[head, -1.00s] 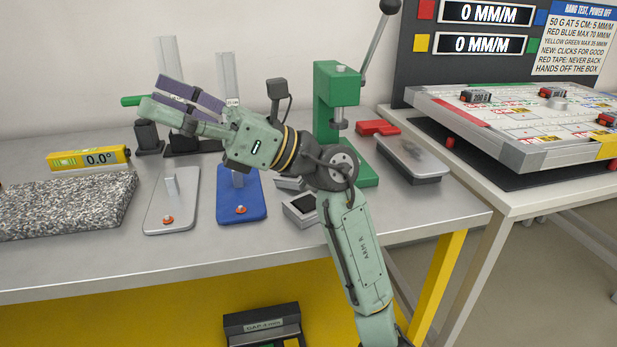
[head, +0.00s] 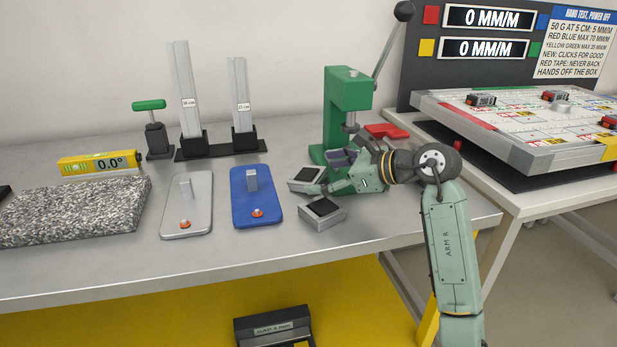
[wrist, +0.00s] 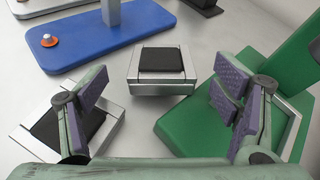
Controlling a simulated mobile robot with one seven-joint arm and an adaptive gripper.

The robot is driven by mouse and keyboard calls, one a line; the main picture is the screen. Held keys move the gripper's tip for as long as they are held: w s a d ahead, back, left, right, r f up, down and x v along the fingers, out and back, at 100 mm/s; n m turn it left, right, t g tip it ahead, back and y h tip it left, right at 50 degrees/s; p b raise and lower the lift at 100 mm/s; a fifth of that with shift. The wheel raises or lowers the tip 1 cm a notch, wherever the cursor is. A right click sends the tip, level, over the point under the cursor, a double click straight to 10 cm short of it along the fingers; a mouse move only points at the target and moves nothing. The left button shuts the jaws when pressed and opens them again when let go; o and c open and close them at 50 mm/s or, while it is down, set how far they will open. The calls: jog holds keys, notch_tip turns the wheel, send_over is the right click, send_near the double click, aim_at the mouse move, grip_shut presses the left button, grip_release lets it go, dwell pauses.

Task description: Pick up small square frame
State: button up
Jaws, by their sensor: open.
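Two small square silver blocks with black tops lie on the bench by my gripper; I cannot tell which, if either, is the small square frame. The far block (head: 304,176) sits ahead of my gripper, centred between the fingers in the wrist view (wrist: 163,62). The near block (head: 322,213) shows at lower left in the wrist view (wrist: 70,122), partly hidden behind the left finger. My gripper (head: 329,174) is open and low over the bench, its purple-padded fingers spread wide in the wrist view (wrist: 160,90). Nothing is held.
A green lever press (head: 346,95) stands close to the right of the fingers. A blue plate (head: 256,205) with an upright post lies left, beside a grey plate (head: 187,210). Two labelled uprights (head: 187,90) stand behind. A granite slab (head: 75,210) lies far left.

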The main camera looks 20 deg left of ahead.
aim_at(315, 173)
jog(key=p+x, duration=0.1)
jog(key=x, duration=0.4)
jog(key=shift+w+p, duration=0.1)
jog(key=shift+p, duration=0.2)
jog(key=shift+c, duration=0.4)
jog(key=c, duration=1.4)
jog(key=shift+r, duration=0.1)
